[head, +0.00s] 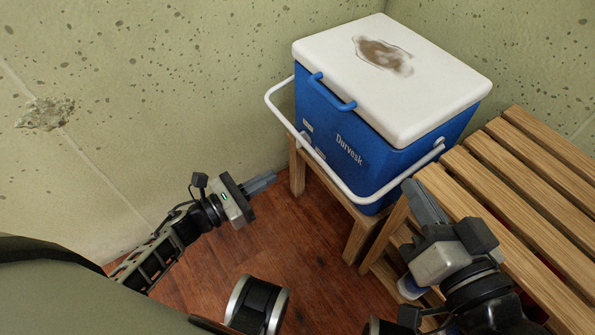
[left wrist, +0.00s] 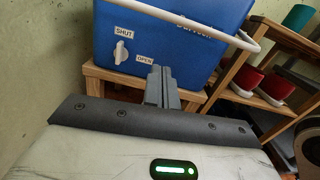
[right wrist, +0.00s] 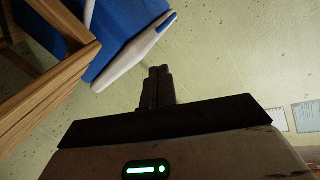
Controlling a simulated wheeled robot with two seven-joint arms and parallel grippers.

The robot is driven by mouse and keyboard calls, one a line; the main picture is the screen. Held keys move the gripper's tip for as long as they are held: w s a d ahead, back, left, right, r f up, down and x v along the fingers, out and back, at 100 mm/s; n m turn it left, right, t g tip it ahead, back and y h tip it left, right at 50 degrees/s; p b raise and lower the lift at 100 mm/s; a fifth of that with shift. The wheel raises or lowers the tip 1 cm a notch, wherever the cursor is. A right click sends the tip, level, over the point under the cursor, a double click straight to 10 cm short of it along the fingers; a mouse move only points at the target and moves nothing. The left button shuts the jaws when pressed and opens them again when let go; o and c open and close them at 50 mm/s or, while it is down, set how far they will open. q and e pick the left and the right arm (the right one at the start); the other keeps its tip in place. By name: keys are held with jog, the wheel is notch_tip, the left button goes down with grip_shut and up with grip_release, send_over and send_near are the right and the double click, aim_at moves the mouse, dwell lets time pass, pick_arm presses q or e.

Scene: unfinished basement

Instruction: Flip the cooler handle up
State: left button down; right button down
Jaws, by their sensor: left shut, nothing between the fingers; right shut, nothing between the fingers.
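The blue cooler (head: 345,130) with a white lid (head: 400,75) stands on a small wooden stand in the head view. Its white handle (head: 330,172) hangs low across the front, with a pivot visible on the right side. The left wrist view shows the cooler body (left wrist: 165,50) and the handle (left wrist: 185,20) above my fingers. My left gripper (head: 262,182) is shut and empty, left of and below the handle, apart from it. My right gripper (head: 424,203) is shut and empty, just right of the cooler's front corner.
The cooler stand (head: 365,222) is wooden. A slatted wooden bench (head: 535,180) stands to the right, close to my right gripper. Green walls close off the back and left. Floor (head: 270,240) is open before the stand.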

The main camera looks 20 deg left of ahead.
pick_arm(q)
jog(key=shift+f+m, duration=0.25)
jog(key=shift+m, duration=0.25)
jog(key=b+x, duration=0.2)
jog(key=x, duration=0.8)
jog(key=shift+s+a+r+p, duration=0.1)
jog(key=shift+s+r+p, duration=0.15)
jog(key=shift+r, duration=0.4)
jog(key=shift+s+a+r+p, duration=0.2)
jog(key=shift+r+p, duration=0.15)
jog(key=shift+r, duration=0.3)
jog(key=shift+s+a+r+p, duration=0.1)
jog(key=shift+s+r+p, duration=0.15)
jog(key=shift+r, duration=0.4)
pick_arm(e)
jog(key=shift+r, duration=0.1)
